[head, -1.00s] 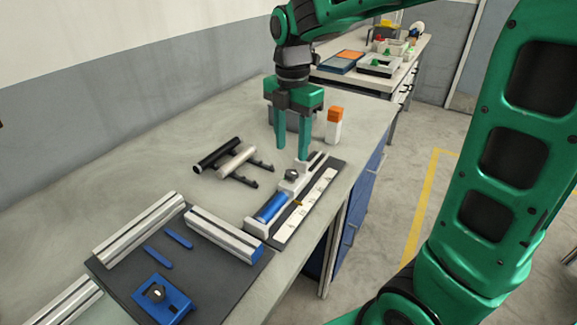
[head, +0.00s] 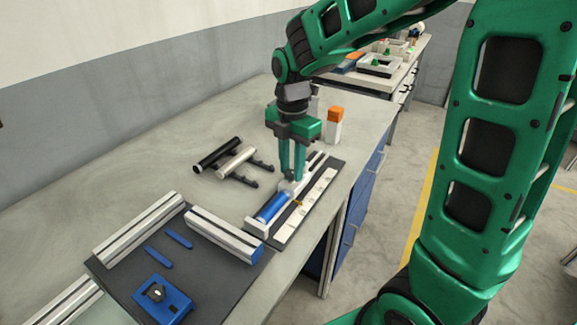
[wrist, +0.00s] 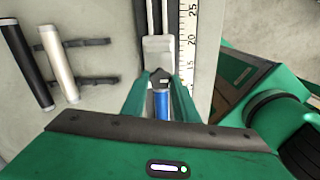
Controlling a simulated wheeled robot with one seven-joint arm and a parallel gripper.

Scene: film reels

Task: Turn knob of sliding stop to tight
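The sliding stop, a pale block (wrist: 158,48), sits on the long measuring rail beside a white ruler strip (head: 308,205). Its small dark knob (wrist: 160,76) shows in the wrist view between my fingertips. In the head view the fingers hide the knob. My gripper (head: 291,179) points down over the stop, its two green fingers drawn close together with their tips on either side of the knob; it also shows in the wrist view (wrist: 161,78). It looks shut on the knob. The knob's tight or loose setting cannot be read.
A blue cylinder (head: 272,207) lies in the rail just in front of the stop. A black rod (head: 217,154) and a silver rod (head: 236,161) lie to the left. A white bottle with orange cap (head: 334,125) stands behind. A blue block with a knob (head: 162,299) sits on the dark mat.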

